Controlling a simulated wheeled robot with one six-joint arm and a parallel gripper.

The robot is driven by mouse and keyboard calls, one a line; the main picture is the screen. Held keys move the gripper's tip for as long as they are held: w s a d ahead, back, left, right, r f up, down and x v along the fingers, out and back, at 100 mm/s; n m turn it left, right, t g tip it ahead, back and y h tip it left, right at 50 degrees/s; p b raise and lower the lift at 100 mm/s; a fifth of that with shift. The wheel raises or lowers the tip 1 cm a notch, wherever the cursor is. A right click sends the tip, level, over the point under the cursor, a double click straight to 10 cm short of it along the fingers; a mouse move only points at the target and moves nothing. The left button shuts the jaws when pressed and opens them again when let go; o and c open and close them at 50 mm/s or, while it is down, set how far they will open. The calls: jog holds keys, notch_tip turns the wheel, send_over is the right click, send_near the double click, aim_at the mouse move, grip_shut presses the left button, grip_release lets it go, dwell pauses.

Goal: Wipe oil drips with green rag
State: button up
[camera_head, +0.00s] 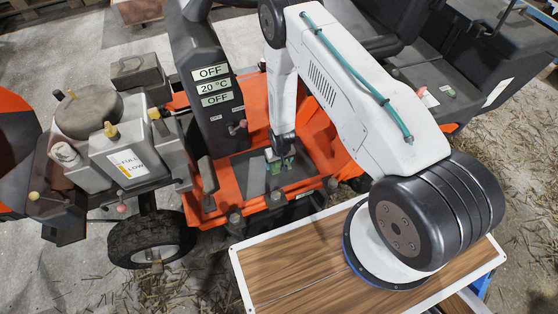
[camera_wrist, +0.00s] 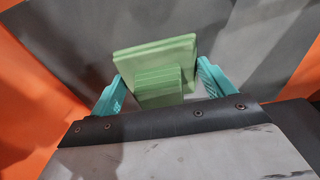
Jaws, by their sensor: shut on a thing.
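The green rag (camera_wrist: 158,58) looks like a stack of flat green layers with a smaller block on top. It sits between the two teal fingers of my gripper (camera_wrist: 158,88) in the wrist view. My gripper is shut on the rag. In the head view, my gripper (camera_head: 280,165) reaches down to a dark flat panel (camera_head: 240,174) on the orange vehicle (camera_head: 272,207), and a little green shows there. The rag is over a grey surface (camera_wrist: 210,20) in the wrist view; whether it touches cannot be told. I cannot make out oil drips.
A dark column with OFF and 20 °C labels (camera_head: 213,85) rises just left of my gripper. A wood-topped table (camera_head: 290,285) lies in front. Small knobs line the vehicle's near edge.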

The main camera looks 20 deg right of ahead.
jog(key=shift+w, duration=1.55)
jog(key=shift+s, duration=0.85)
jog(key=shift+s+f, duration=0.1)
jog(key=shift+s, duration=0.75)
jog(key=shift+w+r, duration=0.2)
jog(key=shift+w, duration=1.6)
jog(key=shift+r, duration=0.15)
jog(key=shift+s+r, duration=0.1)
jog(key=shift+r, duration=2.75)
